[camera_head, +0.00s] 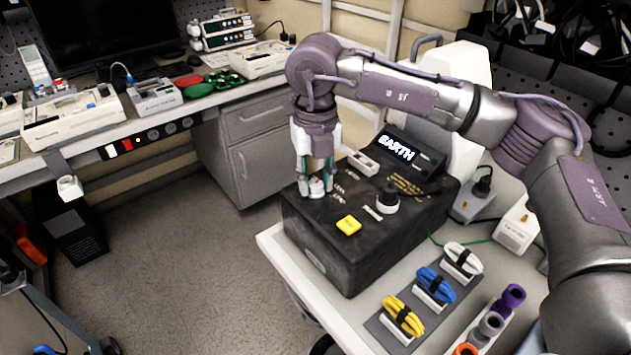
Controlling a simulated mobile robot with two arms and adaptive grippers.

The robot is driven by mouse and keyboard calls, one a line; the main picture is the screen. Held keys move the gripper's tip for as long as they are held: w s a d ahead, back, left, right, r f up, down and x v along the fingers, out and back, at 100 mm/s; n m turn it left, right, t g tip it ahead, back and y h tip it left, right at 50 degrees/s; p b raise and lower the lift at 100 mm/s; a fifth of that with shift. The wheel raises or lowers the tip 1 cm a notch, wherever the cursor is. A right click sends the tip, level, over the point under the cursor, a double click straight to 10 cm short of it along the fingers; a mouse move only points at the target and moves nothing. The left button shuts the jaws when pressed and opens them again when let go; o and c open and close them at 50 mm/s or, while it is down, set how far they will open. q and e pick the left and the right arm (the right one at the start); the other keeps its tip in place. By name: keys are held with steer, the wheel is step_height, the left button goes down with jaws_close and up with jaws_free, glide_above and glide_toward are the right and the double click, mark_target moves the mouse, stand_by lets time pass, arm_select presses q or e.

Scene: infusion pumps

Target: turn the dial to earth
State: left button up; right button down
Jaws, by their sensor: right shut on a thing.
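A dark grey tester box (335,245) stands on the light table. Its lit display (396,148) reads "EARTH". My right gripper (317,187) reaches down from above onto the left part of the box's top. It is shut on the dial (317,188), whose pale top shows between the fingertips. The fingers hide part of the dial and some of its markings. My left gripper is not in view.
Yellow (402,316), blue (436,285) and white (463,258) cable bundles lie in holders right of the box. A purple plug (513,296) is beside them. My right arm spans the upper right. A workbench with devices stands at the back left, with open floor before it.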

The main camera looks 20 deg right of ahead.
mark_target(316, 183)
stand_by(0.4)
steer(key=c, duration=0.8)
jaws_free()
step_height(316, 183, up, 12)
